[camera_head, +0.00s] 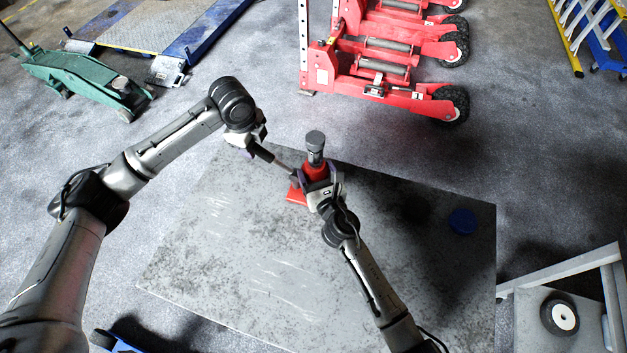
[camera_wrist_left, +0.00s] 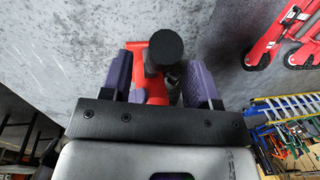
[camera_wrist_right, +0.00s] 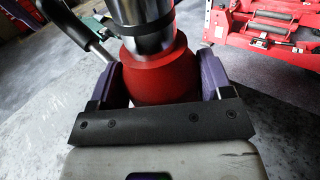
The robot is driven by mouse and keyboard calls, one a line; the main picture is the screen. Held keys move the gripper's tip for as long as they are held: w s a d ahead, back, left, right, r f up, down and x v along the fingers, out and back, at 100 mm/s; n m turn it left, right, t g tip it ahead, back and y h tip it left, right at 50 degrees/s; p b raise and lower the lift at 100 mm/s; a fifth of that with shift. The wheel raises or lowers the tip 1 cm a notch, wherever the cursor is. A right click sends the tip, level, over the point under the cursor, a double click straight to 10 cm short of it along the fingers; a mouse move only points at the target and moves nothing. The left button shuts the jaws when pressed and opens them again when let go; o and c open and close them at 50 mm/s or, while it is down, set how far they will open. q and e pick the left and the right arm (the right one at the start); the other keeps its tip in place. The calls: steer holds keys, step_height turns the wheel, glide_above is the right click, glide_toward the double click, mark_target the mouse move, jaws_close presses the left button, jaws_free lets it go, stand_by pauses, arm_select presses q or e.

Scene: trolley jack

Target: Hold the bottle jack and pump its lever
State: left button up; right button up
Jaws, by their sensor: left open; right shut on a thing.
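The red bottle jack (camera_head: 316,173) stands upright near the far edge of the grey sheet (camera_head: 400,250), its dark cap on top. My right gripper (camera_head: 321,187) is shut around its body; the right wrist view shows the red body (camera_wrist_right: 160,80) between both jaws, below a silver neck. The lever (camera_head: 280,163) slants from the jack up to the left; it also shows in the right wrist view (camera_wrist_right: 88,38). My left gripper (camera_head: 258,147) is open at the lever's outer end. In the left wrist view a black round end (camera_wrist_left: 166,46) shows between its jaws; contact cannot be told.
A blue round object (camera_head: 461,221) lies on the sheet to the right. Red wheeled equipment (camera_head: 385,75) stands behind the jack, and a green trolley jack (camera_head: 85,80) at the back left. A metal frame with a wheel (camera_head: 560,317) is at lower right. The sheet's front is largely clear.

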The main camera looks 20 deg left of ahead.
mark_target(255, 149)
arm_select(q)
steer(key=shift+w+f, duration=0.15)
steer(key=shift+f, duration=0.7)
steer(key=shift+w+f, duration=0.15)
steer(key=shift+f, duration=0.7)
jaws_close()
steer(key=f+h, duration=0.1)
steer(key=a+f+h, duration=0.1)
steer(key=f+h, duration=0.1)
steer(key=a+f+h, duration=0.1)
steer(key=shift+a+f, duration=0.15)
steer(key=shift+f, duration=0.2)
steer(key=shift+r, duration=0.1)
steer(key=r+y, duration=0.1)
steer(key=d+r+y, duration=0.2)
steer(key=r, duration=0.1)
steer(key=shift+y, duration=0.4)
